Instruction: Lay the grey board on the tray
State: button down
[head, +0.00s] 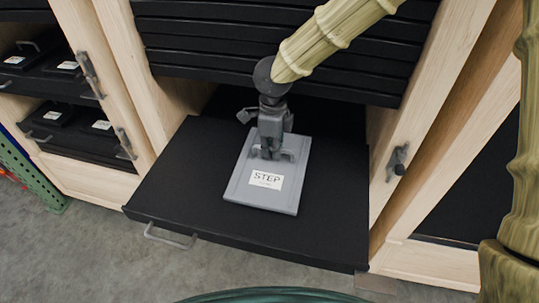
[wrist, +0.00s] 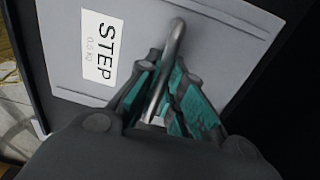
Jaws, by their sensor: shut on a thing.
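The grey board (head: 290,182) is a flat plate with a white "STEP" label and a bar handle. In the head view it is over the middle of the black pulled-out tray (head: 175,190), inside its edges. It looks level, but I cannot tell whether it touches the tray. My gripper (head: 270,153) points down and is shut on the board's handle. In the wrist view the fingers of my gripper (wrist: 165,95) close around the handle bar (wrist: 172,55), with the label (wrist: 98,47) beside them.
The tray has a grey front handle (head: 170,238) and sticks out from a wooden cabinet. Stacked black trays (head: 280,40) sit just above and behind. Wooden posts with latches (head: 397,160) stand either side. More labelled black items (head: 60,115) are at left. The tray is bare around the board.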

jog(key=shift+w+a+f, duration=0.2)
jog(key=shift+w+a, duration=0.05)
jog(key=shift+a, duration=0.15)
jog(key=shift+f+p, duration=0.3)
jog(key=shift+f, duration=1.3)
jog(key=c, duration=1.5)
grip_release()
jog(key=shift+c, duration=0.2)
notch_tip(320, 180, up, 12)
jog(key=shift+w, duration=0.1)
